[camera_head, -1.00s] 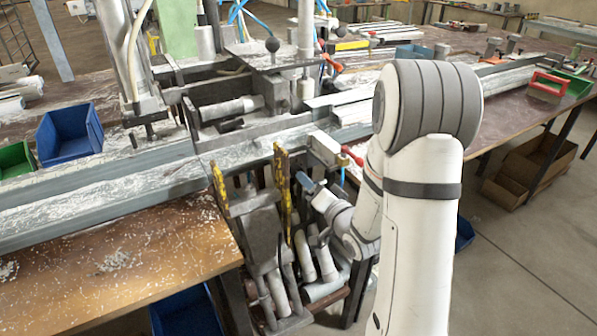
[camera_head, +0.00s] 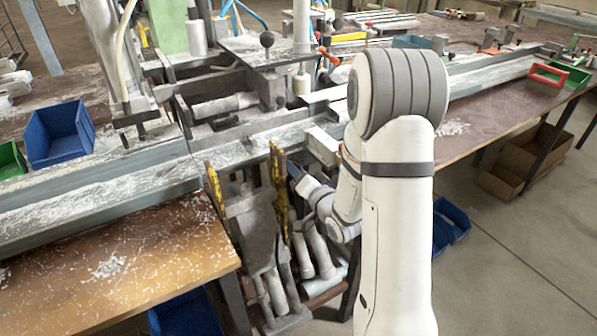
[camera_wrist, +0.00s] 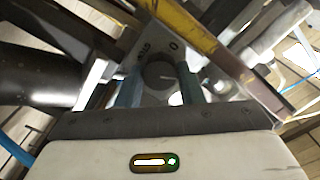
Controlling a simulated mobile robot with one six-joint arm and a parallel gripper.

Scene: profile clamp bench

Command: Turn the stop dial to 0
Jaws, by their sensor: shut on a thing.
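The stop dial (camera_wrist: 159,73) is a dark grey round knob in the wrist view, on a light plate with a printed 0 (camera_wrist: 174,46) above it and slightly right. A short pale line shows on the knob's face; I cannot tell exactly which mark it points at. My gripper (camera_wrist: 159,84) has its two bluish fingers on either side of the knob, shut on it. In the head view my gripper (camera_head: 296,176) is at the bench's front edge, beside a yellow lever; the dial is hidden there.
Worn yellow levers (camera_head: 279,190) stand close to the left of my gripper, and a yellow bar (camera_wrist: 180,25) crosses just above the dial. A long metal rail (camera_head: 95,195) runs along the bench. A blue bin (camera_head: 60,135) sits at left. Open floor lies at right.

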